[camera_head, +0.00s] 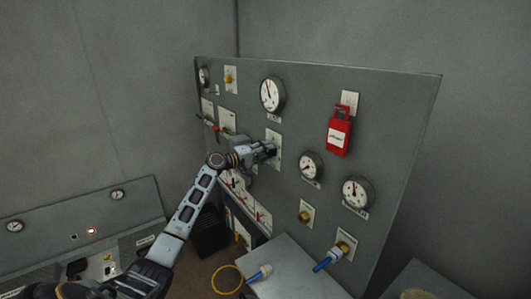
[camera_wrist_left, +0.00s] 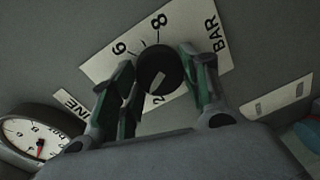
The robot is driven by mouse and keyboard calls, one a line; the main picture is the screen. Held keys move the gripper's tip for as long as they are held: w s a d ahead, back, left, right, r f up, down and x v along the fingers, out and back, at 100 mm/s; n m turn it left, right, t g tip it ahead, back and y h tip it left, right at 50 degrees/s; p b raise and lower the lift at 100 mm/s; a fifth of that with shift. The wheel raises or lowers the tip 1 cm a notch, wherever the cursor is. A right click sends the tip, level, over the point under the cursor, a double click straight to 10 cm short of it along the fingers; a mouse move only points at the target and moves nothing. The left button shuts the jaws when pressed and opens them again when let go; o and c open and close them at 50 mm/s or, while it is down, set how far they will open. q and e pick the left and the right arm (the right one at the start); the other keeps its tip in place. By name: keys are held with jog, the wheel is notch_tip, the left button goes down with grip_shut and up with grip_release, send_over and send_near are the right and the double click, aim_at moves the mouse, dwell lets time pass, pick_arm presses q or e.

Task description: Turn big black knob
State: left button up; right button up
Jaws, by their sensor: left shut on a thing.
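The big black knob (camera_wrist_left: 160,70) sits on a white scale plate (camera_wrist_left: 185,24) marked with numbers and "BAR" in the left wrist view. A pale pointer mark shows on its face. My left gripper (camera_wrist_left: 163,82) is shut on the knob, with fingers on both of its sides. In the head view my left gripper (camera_head: 266,153) is at the grey panel, in front of the white plate (camera_head: 274,140). It hides most of the knob there. My right gripper is not in view.
The upright grey panel (camera_head: 310,84) carries round gauges, including one (camera_head: 272,94) above my gripper and one (camera_head: 311,166) to its right. A red tag (camera_head: 339,133) hangs at upper right. A blue-handled valve (camera_head: 333,258) sticks out below. A low console (camera_head: 60,220) stands at left.

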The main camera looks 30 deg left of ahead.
pick_arm(q)
jog(key=o, duration=1)
jog(key=shift+a, duration=0.1)
jog(key=shift+s, duration=0.15)
jog(key=v, duration=1.1)
jog(key=shift+s+a+r, duration=0.1)
jog(key=shift+s+a, duration=0.1)
jog(key=shift+s, duration=0.1)
dwell(0.3)
